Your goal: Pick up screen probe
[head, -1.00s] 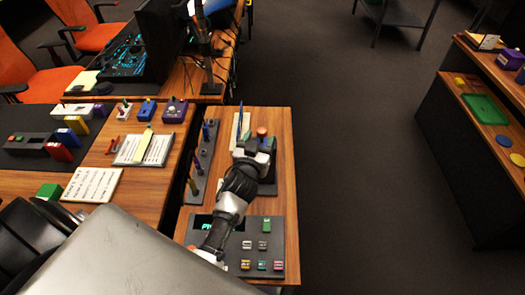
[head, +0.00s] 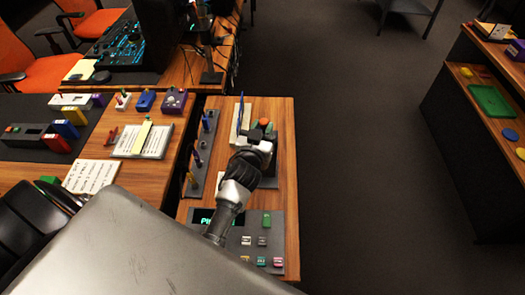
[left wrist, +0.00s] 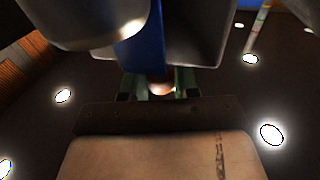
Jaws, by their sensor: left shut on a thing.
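My left gripper (head: 246,136) is over the narrow wooden side desk, beside the orange trackball (head: 264,123). It is shut on a slim blue tool (head: 239,108), which looks like the screen probe. The tool stands up beyond the fingers in the head view. In the left wrist view its blue body (left wrist: 150,38) shows between the fingers, with the ends out of sight. A dark rack (head: 202,150) left of the gripper holds several more upright tools with blue and yellow handles. My right gripper is not in view.
A dark panel with coloured buttons and a green display (head: 205,216) lies at the near end of the desk. A notebook (head: 145,140) and small coloured boxes are on the left desk. The floor on the right is clear up to a shelf unit (head: 455,130).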

